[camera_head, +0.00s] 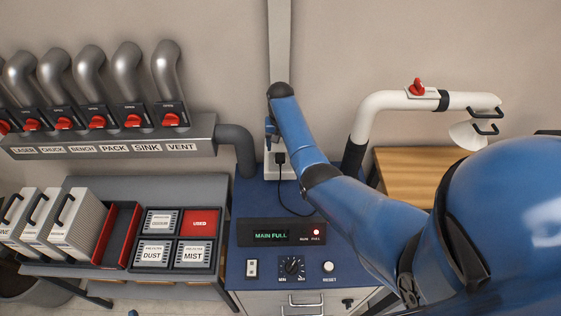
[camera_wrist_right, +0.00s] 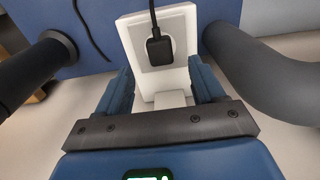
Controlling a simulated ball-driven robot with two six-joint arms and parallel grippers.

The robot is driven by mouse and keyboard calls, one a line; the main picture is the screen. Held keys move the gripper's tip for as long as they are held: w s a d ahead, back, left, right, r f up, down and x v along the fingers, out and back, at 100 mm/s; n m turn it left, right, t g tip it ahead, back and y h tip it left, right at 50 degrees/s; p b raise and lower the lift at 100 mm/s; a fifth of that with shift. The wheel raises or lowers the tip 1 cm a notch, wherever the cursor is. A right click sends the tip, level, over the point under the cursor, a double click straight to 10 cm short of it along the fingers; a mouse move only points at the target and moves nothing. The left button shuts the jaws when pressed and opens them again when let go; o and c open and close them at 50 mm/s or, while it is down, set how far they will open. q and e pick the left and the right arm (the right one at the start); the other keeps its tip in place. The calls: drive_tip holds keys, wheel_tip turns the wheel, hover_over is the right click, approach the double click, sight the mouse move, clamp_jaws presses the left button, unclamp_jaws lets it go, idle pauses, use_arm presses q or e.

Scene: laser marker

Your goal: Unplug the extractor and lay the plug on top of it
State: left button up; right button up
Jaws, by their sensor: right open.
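The black plug (camera_head: 280,159) is in the white wall socket (camera_head: 271,171) behind the extractor (camera_head: 252,205), a blue cabinet whose display reads MAIN FULL. Its thin black cord runs down to the extractor's top. The right wrist view shows the plug (camera_wrist_right: 159,47) on the face of the socket (camera_wrist_right: 183,27), ahead of my right gripper. My right gripper (camera_wrist_right: 162,86) is open, its two blue fingers apart and nothing between them but the view of the socket's edge. In the head view my right gripper (camera_head: 271,130) is at the wall just above the socket, partly hidden by my arm. My left gripper is out of view.
A grey pipe (camera_head: 238,145) enters the extractor left of the socket. A white and black pipe (camera_head: 368,120) rises on the right. A control panel (camera_head: 280,233) with a lit red lamp is at the front. Filter boxes (camera_head: 155,255) stand left.

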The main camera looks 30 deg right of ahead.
sight(280, 156)
wheel_tip(280, 156, down, 6)
drive_tip(key=b, duration=0.3)
drive_tip(key=shift+w+r+b, duration=0.1)
drive_tip(key=shift+b, duration=0.2)
idle(1.1)
drive_tip(key=shift+c, duration=0.3)
clamp_jaws()
drive_tip(key=shift+r+p, duration=0.15)
drive_tip(key=shift+p, duration=0.2)
drive_tip(key=shift+r+p, duration=2.6)
drive_tip(key=shift+r, duration=0.3)
